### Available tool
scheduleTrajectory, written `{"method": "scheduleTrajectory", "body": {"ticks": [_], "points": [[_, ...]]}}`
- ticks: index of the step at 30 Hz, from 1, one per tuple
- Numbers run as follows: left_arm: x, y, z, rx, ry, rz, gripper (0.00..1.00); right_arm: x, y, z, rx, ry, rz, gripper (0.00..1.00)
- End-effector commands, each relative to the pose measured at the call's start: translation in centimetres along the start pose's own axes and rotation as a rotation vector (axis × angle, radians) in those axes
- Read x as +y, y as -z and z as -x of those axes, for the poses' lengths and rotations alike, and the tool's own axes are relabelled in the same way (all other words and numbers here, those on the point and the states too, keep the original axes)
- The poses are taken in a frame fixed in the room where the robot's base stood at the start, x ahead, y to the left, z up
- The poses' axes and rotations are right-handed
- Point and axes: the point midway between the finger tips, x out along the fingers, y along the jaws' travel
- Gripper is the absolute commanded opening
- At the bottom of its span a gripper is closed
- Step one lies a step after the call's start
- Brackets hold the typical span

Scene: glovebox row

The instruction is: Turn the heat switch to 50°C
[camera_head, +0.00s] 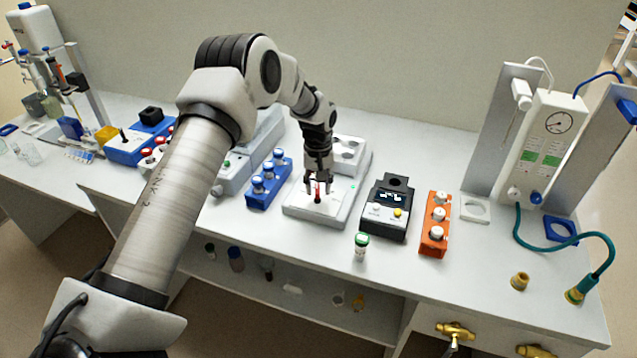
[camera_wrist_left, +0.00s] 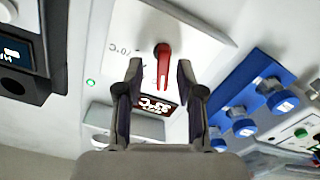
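The heat switch is a small red lever (camera_head: 318,197) on the front of a white heater device (camera_head: 350,190). In the left wrist view the red switch (camera_wrist_left: 162,62) stands on the white panel, with a "°C" mark printed to its left. A dark display (camera_wrist_left: 158,103) with red-edged, hard-to-read digits and °C shows between the fingers. My left gripper (camera_head: 318,187) points down over the switch. In the wrist view its two fingertips (camera_wrist_left: 160,70) are open, one each side of the switch, with gaps visible. My right gripper is not in view.
A blue rack (camera_head: 268,182) of vials stands left of the device. A black device (camera_head: 387,208) with a lit display, an orange rack (camera_head: 434,225) and a green-capped vial (camera_head: 361,245) stand to the right. The bench front near the racks is mostly free.

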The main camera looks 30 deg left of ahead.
Motion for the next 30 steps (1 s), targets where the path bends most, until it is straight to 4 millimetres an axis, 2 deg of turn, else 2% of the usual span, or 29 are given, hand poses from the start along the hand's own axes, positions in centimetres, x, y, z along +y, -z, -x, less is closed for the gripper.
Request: {"method": "scheduleTrajectory", "body": {"ticks": [3, 5, 6, 7, 20, 30], "points": [[0.01, 0.00, 0.02, 0.000, 0.000, 0.000, 0.38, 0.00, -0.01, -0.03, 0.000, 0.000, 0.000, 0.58], [0.00, 0.00, 0.02, 0.000, 0.000, 0.000, 0.20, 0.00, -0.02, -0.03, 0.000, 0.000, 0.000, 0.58], [0.00, -0.01, 0.02, 0.000, 0.000, 0.000, 0.06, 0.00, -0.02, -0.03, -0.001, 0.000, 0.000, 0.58], [0.00, -0.01, 0.02, 0.000, 0.000, 0.000, 0.00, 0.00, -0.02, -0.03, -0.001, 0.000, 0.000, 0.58], [-0.02, -0.04, -0.08, -0.001, 0.001, -0.026, 0.00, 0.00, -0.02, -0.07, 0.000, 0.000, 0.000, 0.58], [0.02, -0.06, -0.15, -0.002, 0.001, -0.207, 0.00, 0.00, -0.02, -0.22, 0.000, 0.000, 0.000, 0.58]]}}
